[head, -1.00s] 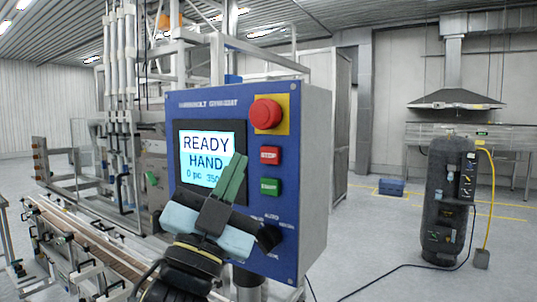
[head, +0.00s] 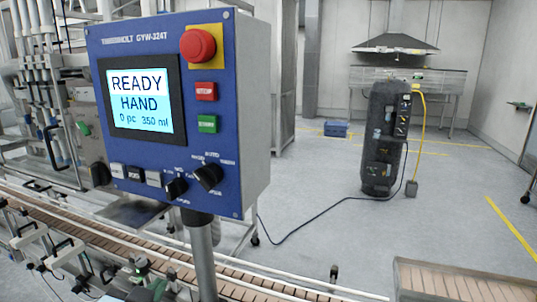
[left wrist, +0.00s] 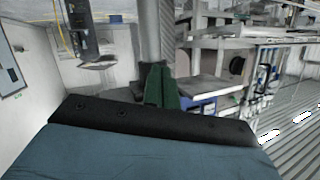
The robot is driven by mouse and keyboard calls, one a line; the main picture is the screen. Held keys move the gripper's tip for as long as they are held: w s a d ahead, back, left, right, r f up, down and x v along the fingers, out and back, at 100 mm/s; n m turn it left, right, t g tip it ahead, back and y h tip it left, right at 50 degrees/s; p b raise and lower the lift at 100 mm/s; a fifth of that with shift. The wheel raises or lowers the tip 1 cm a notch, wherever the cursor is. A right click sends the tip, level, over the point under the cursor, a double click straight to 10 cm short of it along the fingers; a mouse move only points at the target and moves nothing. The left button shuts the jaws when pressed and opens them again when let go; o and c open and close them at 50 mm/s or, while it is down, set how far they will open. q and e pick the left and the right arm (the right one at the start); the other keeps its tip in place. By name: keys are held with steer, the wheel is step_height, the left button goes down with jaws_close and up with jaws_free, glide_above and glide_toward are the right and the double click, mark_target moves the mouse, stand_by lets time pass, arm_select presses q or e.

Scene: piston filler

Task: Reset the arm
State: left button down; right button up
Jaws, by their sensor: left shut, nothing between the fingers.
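The blue control panel (head: 222,120) stands upright on a post in the head view. Its screen (head: 139,100) reads READY HAND, 0 pc 350 ml. It has a red mushroom button (head: 198,46), a red button (head: 206,91), a green button (head: 208,124) and two black knobs below. My left gripper shows only as a small green part (head: 152,289) at the bottom edge, below the panel and apart from it. In the left wrist view its green fingers (left wrist: 160,80) are together with nothing between them. My right gripper is not in view.
A conveyor (head: 90,240) with rails runs along the lower left, and another conveyor section (head: 460,285) is at lower right. Open floor lies right of the panel.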

arm_select(q)
steer(key=s+a+f+n+g, duration=0.1)
steer(key=s+a+f+g, duration=0.1)
steer(key=s+f+g, duration=1.35)
steer(key=s+f+t+b, duration=0.1)
steer(key=s+f+b, duration=0.15)
steer(key=f, duration=0.95)
steer(key=s+f+t+b, duration=0.1)
steer(key=s+f, duration=0.3)
steer(key=f, duration=0.8)
steer(key=s+f+t+b, duration=0.1)
steer(key=s+f+b, duration=0.15)
steer(key=f, duration=0.85)
steer(key=s+a+f+g+b, duration=0.1)
steer(key=s+a+f+b, duration=0.1)
steer(key=s+f, duration=1.3)
step_height(320, 180, down, 3)
steer(key=shift+s+a+r+h+b, duration=0.1)
steer(key=shift+s+a+h+b, duration=0.15)
steer(key=shift+b, duration=0.2)
